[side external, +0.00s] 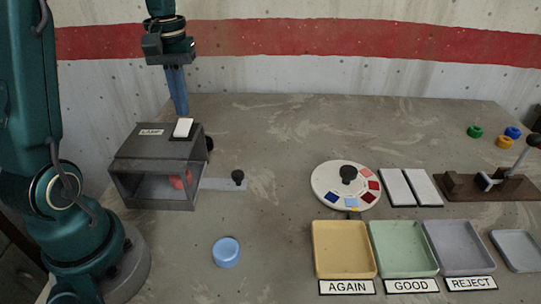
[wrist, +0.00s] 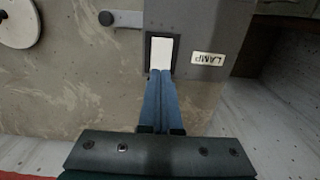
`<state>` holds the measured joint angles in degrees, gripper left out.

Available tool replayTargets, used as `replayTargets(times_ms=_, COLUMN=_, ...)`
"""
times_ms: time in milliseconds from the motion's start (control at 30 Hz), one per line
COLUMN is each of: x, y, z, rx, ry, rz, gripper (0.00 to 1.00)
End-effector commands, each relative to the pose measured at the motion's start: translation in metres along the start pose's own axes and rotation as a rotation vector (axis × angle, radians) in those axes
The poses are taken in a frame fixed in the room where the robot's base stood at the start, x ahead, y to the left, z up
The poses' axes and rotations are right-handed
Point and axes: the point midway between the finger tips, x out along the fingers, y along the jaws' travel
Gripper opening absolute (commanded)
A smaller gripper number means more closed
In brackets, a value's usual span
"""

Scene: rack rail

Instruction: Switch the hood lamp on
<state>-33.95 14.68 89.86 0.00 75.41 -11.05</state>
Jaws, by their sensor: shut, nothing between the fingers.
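The hood (side external: 153,148) is a dark grey box with a clear front at the left of the table, with a red thing inside it. A white rocker switch (side external: 183,128) sits on its top, beside the LAMP label (side external: 151,132). In the wrist view the switch (wrist: 161,54) lies in a dark frame, next to the LAMP label (wrist: 208,59). My gripper (side external: 181,112) is shut and empty, pointing down just above or at the switch. In the wrist view its blue fingertips (wrist: 161,73) overlap the switch's near edge; I cannot tell whether they touch it.
A grey slide with a black knob (side external: 238,177) sticks out right of the hood. A blue round cap (side external: 226,252) lies in front. A colour wheel (side external: 326,186), white plates (side external: 397,187) and labelled trays (side external: 343,249) stand to the right.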

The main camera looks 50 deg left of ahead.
Motion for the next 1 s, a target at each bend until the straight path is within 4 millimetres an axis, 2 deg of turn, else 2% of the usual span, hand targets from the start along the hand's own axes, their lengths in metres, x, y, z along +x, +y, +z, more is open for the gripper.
replayTargets(times_ms=1000, x=0.015, y=0.0, z=0.0, rx=0.0, ry=-0.002, rz=0.0, gripper=0.0)
